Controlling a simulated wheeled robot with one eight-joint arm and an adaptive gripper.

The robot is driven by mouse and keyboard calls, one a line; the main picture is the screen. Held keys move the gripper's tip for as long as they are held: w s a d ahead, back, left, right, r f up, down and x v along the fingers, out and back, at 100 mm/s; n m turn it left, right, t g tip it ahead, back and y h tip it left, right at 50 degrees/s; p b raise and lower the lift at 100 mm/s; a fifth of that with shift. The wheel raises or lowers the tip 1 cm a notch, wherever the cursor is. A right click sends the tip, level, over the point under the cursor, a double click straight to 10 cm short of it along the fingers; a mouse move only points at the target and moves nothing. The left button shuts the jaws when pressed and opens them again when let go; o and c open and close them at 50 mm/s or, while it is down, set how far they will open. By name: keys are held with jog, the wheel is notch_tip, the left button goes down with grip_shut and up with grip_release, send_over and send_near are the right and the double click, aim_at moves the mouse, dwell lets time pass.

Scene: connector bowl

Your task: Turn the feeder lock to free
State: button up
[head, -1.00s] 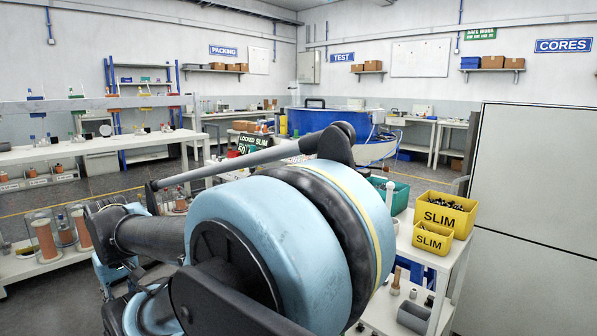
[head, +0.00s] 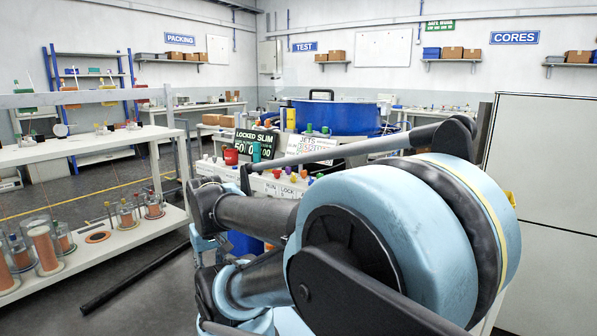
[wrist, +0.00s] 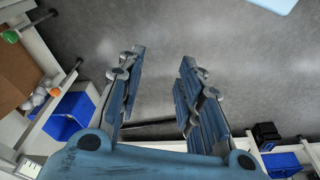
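The feeder shows in the head view as a large blue bowl (head: 345,117) behind my arm. In front of it is a pale console (head: 262,181) with several coloured knobs on top and small lettering that seems to read RUN and LOCK. Which knob is the feeder lock, and how it is set, I cannot tell; my arm hides part of the console.
A white two-level bench (head: 95,151) with copper-coloured spools stands on the left. A black bar (head: 135,270) lies on the floor. A tall pale cabinet (head: 545,190) stands right. The wrist view shows blue bins (wrist: 68,116) at the left and lower right. Floor between is clear.

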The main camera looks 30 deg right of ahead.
jog(key=shift+o, duration=0.6)
jog(key=shift+a, duration=0.15)
jog(key=o, duration=0.4)
jog(key=shift+s+r, duration=0.2)
jog(key=shift+r, duration=0.05)
jog(key=w+d+r+m+g+h, duration=0.1)
jog(key=w+d+r+m+h, duration=0.1)
jog(key=w+d+r+m, duration=0.8)
jog(key=w+d+r+m+g+h, duration=0.2)
jog(key=w+d+r+m, duration=0.5)
jog(key=w+d+r, duration=0.8)
jog(key=w+d+r+m, duration=0.1)
jog(key=d+r+m, duration=0.45)
jog(key=d, duration=0.45)
jog(key=shift+g, duration=0.4)
jog(key=x, duration=1.6)
jog(key=shift+d+f, duration=0.1)
jog(key=shift+f, duration=0.15)
